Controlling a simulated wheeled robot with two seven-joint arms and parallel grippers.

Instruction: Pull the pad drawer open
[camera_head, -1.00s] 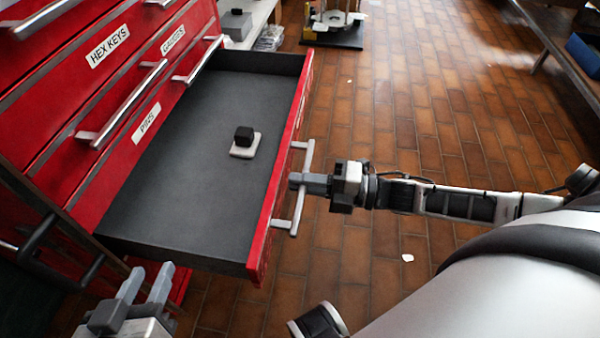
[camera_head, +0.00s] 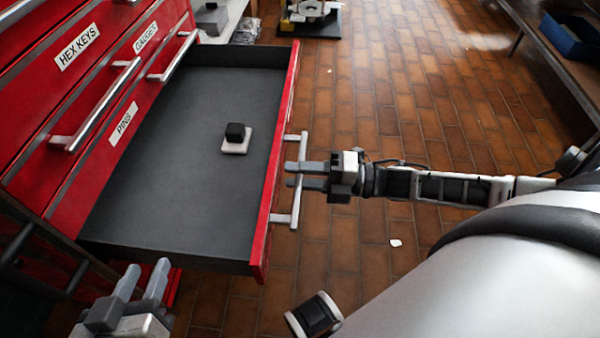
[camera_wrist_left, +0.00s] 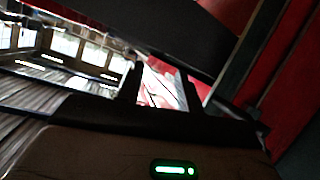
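The pad drawer (camera_head: 190,190) is pulled far out of the red cabinet and its dark tray lies bare. Inside sits a small white pad with a black block (camera_head: 235,138). The drawer's bar handle (camera_head: 297,205) is on its red front. My right gripper (camera_head: 290,176) is at this handle with its two fingers apart, one above the other in the picture, overlapping the bar; contact cannot be told. My left gripper (camera_head: 143,279) is open and empty at the lower left, beside the drawer's near side. The left wrist view is dark and shows its two separated fingers (camera_wrist_left: 157,80).
The other cabinet drawers, labelled HEX KEYS, GAUGES and PINS (camera_head: 122,122), are shut. A bench with a blue bin (camera_head: 572,36) stands at the upper right. A device on a dark base (camera_head: 308,22) is on the floor behind. The tiled floor between is largely clear.

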